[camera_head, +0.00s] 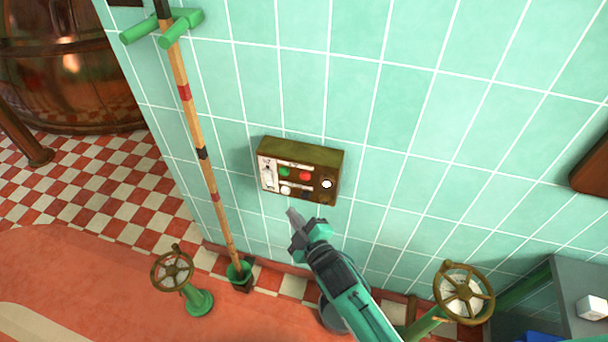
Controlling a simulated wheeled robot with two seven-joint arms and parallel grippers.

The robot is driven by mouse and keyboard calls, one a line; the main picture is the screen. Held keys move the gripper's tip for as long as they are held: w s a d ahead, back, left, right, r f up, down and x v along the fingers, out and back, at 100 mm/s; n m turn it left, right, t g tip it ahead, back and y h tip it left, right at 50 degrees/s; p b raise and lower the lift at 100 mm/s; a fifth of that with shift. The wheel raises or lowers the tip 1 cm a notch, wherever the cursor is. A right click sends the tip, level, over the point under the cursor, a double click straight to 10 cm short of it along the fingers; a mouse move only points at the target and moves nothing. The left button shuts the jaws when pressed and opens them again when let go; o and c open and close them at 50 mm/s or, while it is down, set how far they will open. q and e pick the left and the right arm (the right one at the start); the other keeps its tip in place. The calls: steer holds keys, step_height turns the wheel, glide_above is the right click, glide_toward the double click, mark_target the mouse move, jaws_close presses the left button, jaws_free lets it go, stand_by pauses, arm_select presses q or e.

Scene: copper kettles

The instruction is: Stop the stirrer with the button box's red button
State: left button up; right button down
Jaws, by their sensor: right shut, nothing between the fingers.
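The button box (300,150) is a brown, olive-topped box mounted on the pale green tiled wall. Its front carries a red button (305,176), a green button (284,171), a white button (286,190) and a white round knob or lamp (326,184). A white label is on its left end. My right gripper (292,214) is shut and empty, with its tip just below the box's lower edge in the picture. I cannot tell how far it is from the box's face. My left gripper is not in view. The stirrer cannot be made out.
A wooden pole (196,130) leans on a green wall bracket (165,28) left of the box. Handwheel valves stand at lower left (173,268) and lower right (463,292). A grey shelf (575,280) is at far right. A copper kettle (70,70) is at upper left.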

mark_target(305, 176)
steer(key=w+d+b, duration=0.2)
steer(key=w, duration=0.6)
steer(key=shift+w+d, duration=0.2)
steer(key=shift+d, duration=0.15)
steer(key=shift+w, duration=0.1)
stand_by(1.9)
steer(key=shift+w+d, duration=0.15)
steer(key=shift+w, duration=0.15)
steer(key=shift+w+d, duration=0.15)
steer(key=shift+w, duration=0.25)
stand_by(0.7)
steer(key=shift+s, duration=0.15)
steer(key=shift+s+a+p, duration=0.3)
steer(key=shift+s+p, duration=0.1)
steer(key=shift+s, duration=0.3)
